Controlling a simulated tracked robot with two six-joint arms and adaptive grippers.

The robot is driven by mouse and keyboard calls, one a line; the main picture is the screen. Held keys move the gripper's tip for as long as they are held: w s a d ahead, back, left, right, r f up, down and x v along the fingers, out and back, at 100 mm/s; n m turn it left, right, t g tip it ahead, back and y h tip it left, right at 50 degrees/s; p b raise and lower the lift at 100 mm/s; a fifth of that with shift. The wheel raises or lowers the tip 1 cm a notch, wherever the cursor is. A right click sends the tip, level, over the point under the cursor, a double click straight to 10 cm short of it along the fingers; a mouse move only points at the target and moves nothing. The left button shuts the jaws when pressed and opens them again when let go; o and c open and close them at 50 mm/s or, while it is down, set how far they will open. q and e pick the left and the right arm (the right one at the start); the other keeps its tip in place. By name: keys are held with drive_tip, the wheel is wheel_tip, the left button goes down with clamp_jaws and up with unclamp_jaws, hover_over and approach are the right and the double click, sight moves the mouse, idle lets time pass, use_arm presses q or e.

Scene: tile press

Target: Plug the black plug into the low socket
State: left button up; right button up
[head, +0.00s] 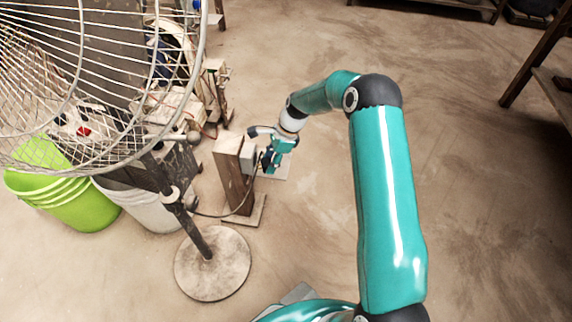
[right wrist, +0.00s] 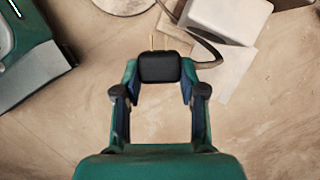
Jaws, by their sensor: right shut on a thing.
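The black plug (right wrist: 160,66) is held between the fingertips of my right gripper (right wrist: 160,82), with its pale prongs pointing up in the right wrist view, apart from the box there. In the head view my right gripper (head: 270,160) is beside a grey socket box (head: 249,157) on a short wooden post (head: 232,172). A pale box (right wrist: 226,16), apparently that socket box, lies up and right of the plug in the right wrist view. Its socket holes cannot be seen in either view. My left gripper is out of view.
A floor fan with a large wire guard (head: 140,168) and round base (head: 212,264) stands left of the post. A dark cable (head: 215,214) runs low between them. A green bucket (head: 72,205) and white bucket (head: 150,208) stand behind.

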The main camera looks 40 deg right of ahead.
sight(266, 158)
drive_tip(key=d+f+m+t+h, duration=0.1)
drive_tip(key=d+f+m+t, duration=0.15)
drive_tip(key=d+m, duration=0.25)
drive_tip(key=shift+g, duration=0.55)
drive_tip(key=shift+w+a+f+b, duration=0.15)
drive_tip(key=shift+w+a+b, duration=0.1)
drive_tip(key=shift+w+a, duration=0.75)
drive_tip(key=shift+w+a+f+b, duration=0.15)
drive_tip(key=shift+w+a+b, duration=0.1)
drive_tip(key=shift+w+a, duration=0.7)
drive_tip(key=shift+a+r+p, duration=0.15)
drive_tip(key=shift+p, duration=0.2)
drive_tip(key=shift+p, duration=0.55)
drive_tip(key=shift+w+a, duration=0.3)
drive_tip(key=shift+s+d+p, duration=0.3)
drive_tip(key=shift+p, duration=0.05)
idle(0.6)
drive_tip(key=shift+p, duration=0.5)
idle(0.6)
drive_tip(key=shift+w+a, duration=0.25)
drive_tip(key=shift+w, duration=0.05)
idle(0.8)
